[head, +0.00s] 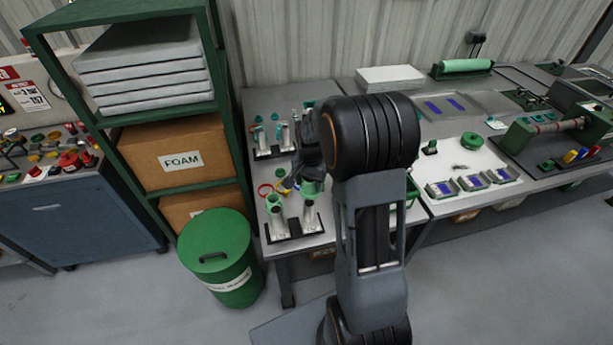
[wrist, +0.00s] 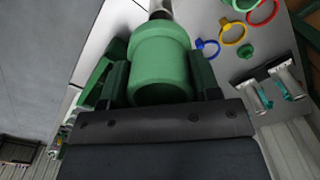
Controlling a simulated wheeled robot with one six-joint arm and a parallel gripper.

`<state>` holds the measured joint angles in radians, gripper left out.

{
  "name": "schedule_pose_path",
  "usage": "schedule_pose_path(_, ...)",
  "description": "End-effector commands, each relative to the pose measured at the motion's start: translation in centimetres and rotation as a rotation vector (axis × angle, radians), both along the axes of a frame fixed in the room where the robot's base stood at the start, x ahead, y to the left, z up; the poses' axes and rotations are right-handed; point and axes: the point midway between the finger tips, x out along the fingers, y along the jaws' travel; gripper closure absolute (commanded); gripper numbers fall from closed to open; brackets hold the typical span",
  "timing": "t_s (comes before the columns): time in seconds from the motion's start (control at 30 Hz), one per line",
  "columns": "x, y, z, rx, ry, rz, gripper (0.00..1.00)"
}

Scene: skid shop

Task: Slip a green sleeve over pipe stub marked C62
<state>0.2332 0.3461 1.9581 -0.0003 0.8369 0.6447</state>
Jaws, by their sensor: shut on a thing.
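My gripper (wrist: 160,82) is shut on a green sleeve (wrist: 160,60), which fills the space between the two fingers in the wrist view. A metal pipe stub (wrist: 159,8) shows just past the sleeve's far end. In the head view the held sleeve (head: 311,187) is at the top of the right front stub (head: 310,215); I cannot tell if it is around the stub or just above it. The left front stub (head: 279,222) has green at its top. No C62 marking is legible. My arm hides part of the bench behind.
Two more stubs (head: 285,137) stand in a rack at the back of the bench. Red (wrist: 263,10), yellow (wrist: 234,33) and blue (wrist: 207,47) rings lie near the held sleeve. A green bin (head: 215,250) and a shelf (head: 160,118) stand left of the bench.

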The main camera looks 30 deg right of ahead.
Motion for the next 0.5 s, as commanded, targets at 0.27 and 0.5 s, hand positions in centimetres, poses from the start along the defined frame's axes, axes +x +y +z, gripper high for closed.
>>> schedule_pose_path(0.27,0.0,0.4,-1.6,0.0,0.001,0.008,0.66)
schedule_pose_path(0.5,0.0,0.3,-3.5,0.0,0.0,0.007,0.66)
